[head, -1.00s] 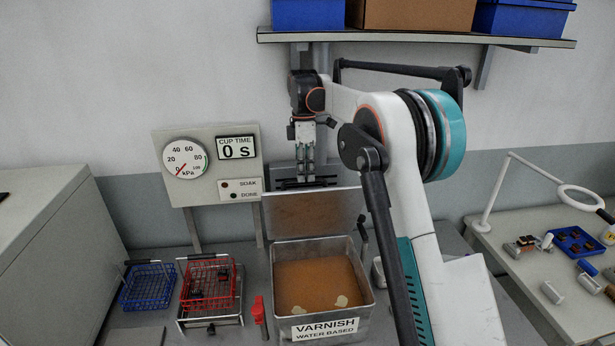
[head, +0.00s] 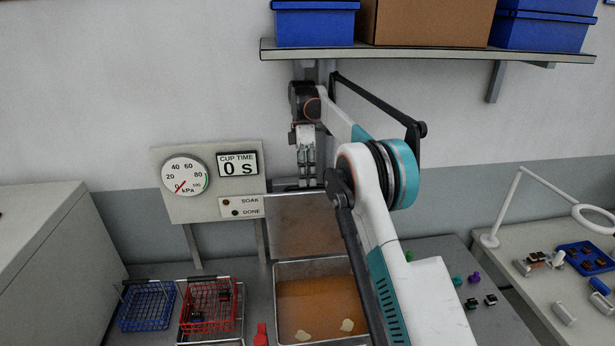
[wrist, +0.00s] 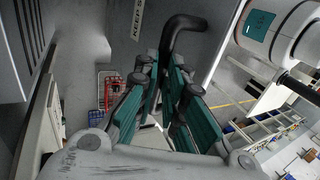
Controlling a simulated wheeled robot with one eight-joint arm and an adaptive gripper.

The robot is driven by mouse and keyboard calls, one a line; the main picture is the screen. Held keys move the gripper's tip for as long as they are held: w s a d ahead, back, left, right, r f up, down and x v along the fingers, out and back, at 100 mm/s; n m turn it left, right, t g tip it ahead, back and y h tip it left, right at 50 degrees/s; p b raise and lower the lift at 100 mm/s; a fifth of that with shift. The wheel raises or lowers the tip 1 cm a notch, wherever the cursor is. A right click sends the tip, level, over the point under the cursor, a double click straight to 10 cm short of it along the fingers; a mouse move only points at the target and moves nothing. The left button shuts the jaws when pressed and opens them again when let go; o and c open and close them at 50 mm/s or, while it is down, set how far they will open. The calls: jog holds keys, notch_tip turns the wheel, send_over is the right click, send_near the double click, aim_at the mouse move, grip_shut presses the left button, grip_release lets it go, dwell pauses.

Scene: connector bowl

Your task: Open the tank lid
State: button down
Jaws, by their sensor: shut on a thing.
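The varnish tank (head: 278,315) is a metal tub with orange-brown liquid and pale floating patches. Its flat metal lid (head: 305,228) stands raised, near upright, along the tank's back edge, with its brownish underside facing my head camera. My gripper (head: 307,170) points down at the lid's top edge. In the wrist view, its teal-padded fingers (wrist: 172,95) are closed around a dark bent handle (wrist: 185,32). My own arm covers the tank's right side in the head view.
A gauge panel (head: 207,208) reading 0 s stands left of the lid. A shelf (head: 410,54) with blue bins and a cardboard box hangs above the arm. Blue (head: 146,306) and red (head: 208,304) wire baskets sit left of the tank. A side bench with a lamp (head: 490,240) is at right.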

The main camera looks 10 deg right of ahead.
jog(key=shift+w+d+f, duration=0.1)
jog(key=shift+w+f, duration=0.1)
jog(key=shift+f, duration=0.3)
jog(key=shift+w+f, duration=0.15)
jog(key=shift+f, duration=0.3)
jog(key=c, duration=1.7)
grip_release()
jog(key=shift+w+f, duration=0.15)
jog(key=shift+w, duration=0.05)
jog(key=shift+o, duration=0.5)
jog(key=shift+w+d+f, duration=0.1)
jog(key=shift+w+f, duration=0.1)
jog(key=shift+w, duration=0.25)
jog(key=shift+w+d+f, duration=0.1)
jog(key=shift+w+f, duration=0.1)
jog(key=shift+w, duration=0.2)
notch_tip(320, 180, up, 11)
jog(key=s, duration=0.1)
jog(key=shift+a, duration=0.15)
jog(key=shift+s, duration=0.15)
